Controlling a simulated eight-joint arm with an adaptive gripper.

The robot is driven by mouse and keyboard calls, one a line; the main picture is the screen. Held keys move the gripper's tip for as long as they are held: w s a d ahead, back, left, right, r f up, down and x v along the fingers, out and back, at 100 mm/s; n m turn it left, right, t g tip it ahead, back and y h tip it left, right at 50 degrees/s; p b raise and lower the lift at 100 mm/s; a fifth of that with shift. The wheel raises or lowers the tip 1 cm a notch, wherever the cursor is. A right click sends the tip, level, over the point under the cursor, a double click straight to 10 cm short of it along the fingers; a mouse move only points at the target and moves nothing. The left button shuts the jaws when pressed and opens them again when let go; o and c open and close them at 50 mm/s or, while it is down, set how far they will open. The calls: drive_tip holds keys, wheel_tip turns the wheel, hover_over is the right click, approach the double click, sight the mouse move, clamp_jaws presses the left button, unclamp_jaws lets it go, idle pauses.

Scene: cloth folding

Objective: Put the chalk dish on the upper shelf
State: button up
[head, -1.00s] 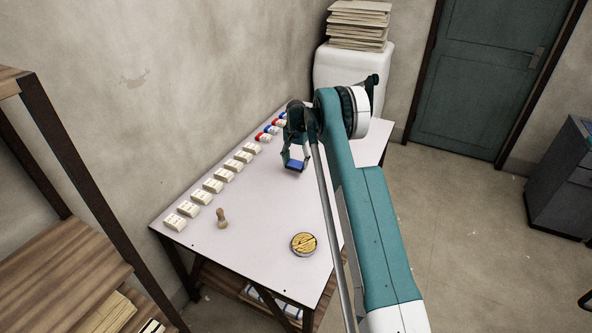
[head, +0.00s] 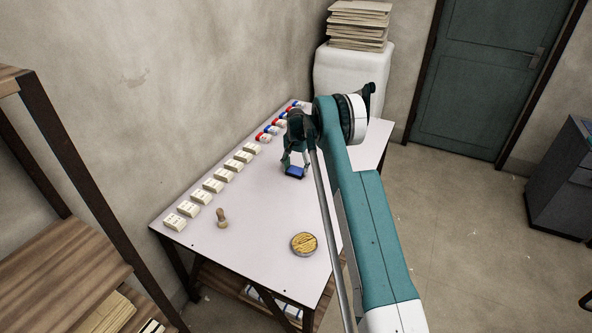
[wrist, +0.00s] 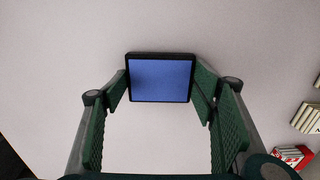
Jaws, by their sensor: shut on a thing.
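A round dish (head: 304,243) holding yellow pieces sits on the table's near part; it is the likely chalk dish, and nothing touches it. My gripper (head: 295,166) is well behind it, pointing down over the middle of the table. It is shut on a dark-rimmed rectangular pad with a blue top (head: 295,172). In the wrist view the blue pad (wrist: 161,80) lies between my gripper's green finger pads (wrist: 161,85). I cannot tell whether the pad touches the table. A wooden rack at the left has an upper board (head: 10,80) and a lower board (head: 62,270).
The white table (head: 260,215) carries a row of cream blocks (head: 213,186) along the wall, with red and blue ones farther back. A small wooden stamp (head: 221,218) stands near the left. Stacked folders (head: 358,25) are at the back. The middle of the table is mostly clear.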

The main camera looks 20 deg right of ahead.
sight(296, 170)
drive_tip(key=shift+f, duration=0.15)
drive_tip(key=o, duration=1.1)
wheel_tip(296, 170, up, 12)
drive_tip(key=shift+r+p, duration=0.2)
drive_tip(key=shift+p, duration=0.2)
idle(0.5)
